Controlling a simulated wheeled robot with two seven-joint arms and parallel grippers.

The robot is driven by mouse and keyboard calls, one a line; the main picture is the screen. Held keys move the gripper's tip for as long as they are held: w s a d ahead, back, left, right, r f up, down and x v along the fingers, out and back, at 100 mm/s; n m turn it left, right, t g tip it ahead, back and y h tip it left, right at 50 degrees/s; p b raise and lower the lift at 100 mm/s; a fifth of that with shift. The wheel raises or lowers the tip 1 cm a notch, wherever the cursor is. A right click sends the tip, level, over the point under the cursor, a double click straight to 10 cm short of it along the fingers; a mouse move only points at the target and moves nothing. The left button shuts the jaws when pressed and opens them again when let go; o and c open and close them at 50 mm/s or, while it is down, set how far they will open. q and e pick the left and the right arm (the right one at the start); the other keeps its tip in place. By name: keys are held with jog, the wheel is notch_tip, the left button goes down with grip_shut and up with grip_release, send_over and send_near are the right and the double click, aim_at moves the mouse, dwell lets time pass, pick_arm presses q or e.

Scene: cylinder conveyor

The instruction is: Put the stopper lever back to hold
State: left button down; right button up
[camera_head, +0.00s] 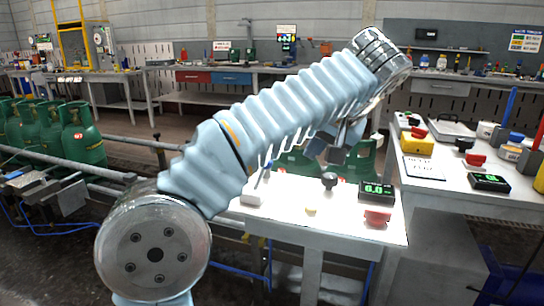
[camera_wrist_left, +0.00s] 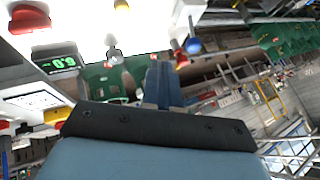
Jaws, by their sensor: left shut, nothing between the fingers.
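The stopper lever, as far as I can tell, is the small blue-tipped handle (camera_head: 267,167) on a pale block (camera_head: 251,197) at the left end of the white worktop. In the left wrist view a blue knob (camera_wrist_left: 193,45) shows beside a white bracket (camera_wrist_left: 183,14). My left gripper (camera_head: 330,152) hangs above the back of the worktop, right of the handle and apart from it. Its fingers (camera_wrist_left: 162,82) are together and empty in the left wrist view. My right gripper is in neither view.
The worktop (camera_head: 285,222) carries a black knob (camera_head: 329,181), a green display (camera_head: 376,191), a red button (camera_head: 377,216) and a yellowish button (camera_head: 311,209). Several green cylinders (camera_head: 83,138) stand on the left by a conveyor rail (camera_head: 70,163). Another bench (camera_head: 450,172) stands right.

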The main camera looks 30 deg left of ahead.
pick_arm(q)
jog(key=shift+s+a+r, duration=0.1)
jog(key=shift+r, duration=0.15)
jog(key=shift+a+f, duration=0.1)
jog(key=shift+f, duration=0.05)
jog(key=b, duration=0.1)
send_near(261, 176)
jog(key=w+d+f, duration=0.1)
jog(key=w+f, duration=0.2)
jog(key=w, duration=0.1)
jog(key=shift+s+a+r, duration=0.1)
jog(key=shift+s+a, duration=0.05)
jog(key=shift+a, duration=0.35)
